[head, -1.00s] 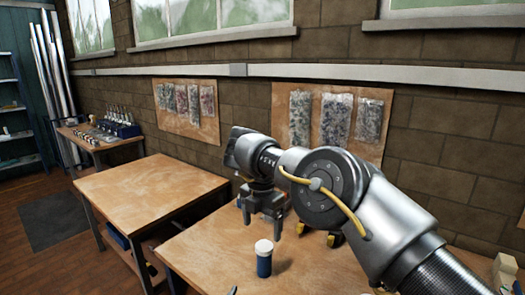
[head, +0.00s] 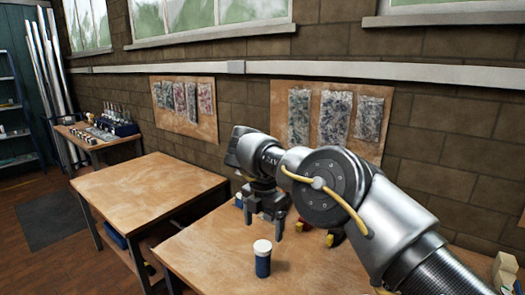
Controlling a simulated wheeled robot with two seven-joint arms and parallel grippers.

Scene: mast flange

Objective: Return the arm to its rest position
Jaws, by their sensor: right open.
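My right arm comes in from the right and reaches over the near wooden table (head: 205,250). My right gripper (head: 274,226) points down above this table, open and with nothing between its fingers. A blue bottle with a white cap (head: 262,262) stands upright on the table, just below and in front of the gripper, apart from it in the picture. My left gripper does not show.
A second wooden table (head: 140,190) with a bare top stands at the left. A small bench (head: 95,137) with bottles and small parts stands farther back. Dark and yellow items (head: 335,238) sit behind my right arm. A brick wall closes the back.

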